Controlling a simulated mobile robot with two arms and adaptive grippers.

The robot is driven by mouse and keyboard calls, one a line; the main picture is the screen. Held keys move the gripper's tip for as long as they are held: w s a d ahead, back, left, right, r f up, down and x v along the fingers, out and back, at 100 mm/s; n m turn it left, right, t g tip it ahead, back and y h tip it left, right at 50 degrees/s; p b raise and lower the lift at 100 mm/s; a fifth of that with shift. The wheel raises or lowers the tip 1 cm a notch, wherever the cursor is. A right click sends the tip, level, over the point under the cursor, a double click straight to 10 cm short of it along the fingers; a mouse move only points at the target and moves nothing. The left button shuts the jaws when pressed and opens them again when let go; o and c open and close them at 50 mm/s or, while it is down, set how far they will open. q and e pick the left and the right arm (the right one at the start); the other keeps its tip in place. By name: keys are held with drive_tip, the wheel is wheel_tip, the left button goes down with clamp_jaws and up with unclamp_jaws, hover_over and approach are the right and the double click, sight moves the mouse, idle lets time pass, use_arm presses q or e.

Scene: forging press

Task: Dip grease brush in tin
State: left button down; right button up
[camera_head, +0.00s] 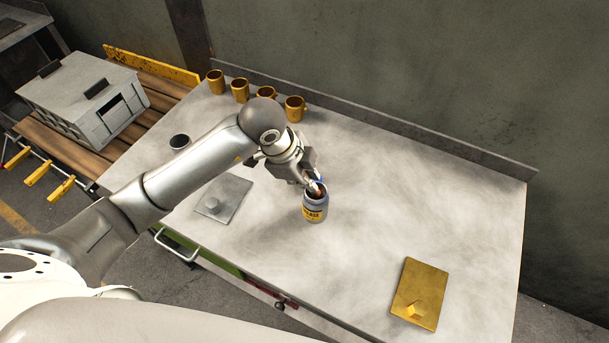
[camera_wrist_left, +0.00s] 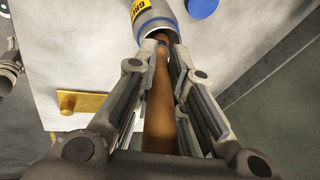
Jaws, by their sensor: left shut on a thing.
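The grease tin (camera_head: 315,208) stands upright on the table, a grey-blue can with a yellow label, and its open mouth faces up. My left gripper (camera_head: 313,186) is right above the tin. In the left wrist view the gripper (camera_wrist_left: 163,48) is shut on the brown handle of the grease brush (camera_wrist_left: 159,105). The handle runs between the fingers into the mouth of the tin (camera_wrist_left: 156,17). The bristle end is hidden inside or behind the rim, so I cannot tell how deep it sits. My right gripper is not in view.
Several brass mugs (camera_head: 240,90) line the table's back edge. A grey plate with a knob (camera_head: 233,193) lies left of the tin, and a brass plate (camera_head: 425,283) lies at the right. A blue disc (camera_wrist_left: 203,8) shows beside the tin. The table's right-hand middle (camera_head: 420,200) is clear.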

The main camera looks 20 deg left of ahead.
use_arm(q)
drive_tip(key=shift+f, duration=0.1)
idle(0.3)
drive_tip(key=shift+r, duration=0.2)
wheel_tip(320, 180, up, 7)
drive_tip(key=p, duration=0.5)
drive_tip(key=shift+f+p, duration=0.1)
drive_tip(key=shift+p, duration=0.25)
idle(0.6)
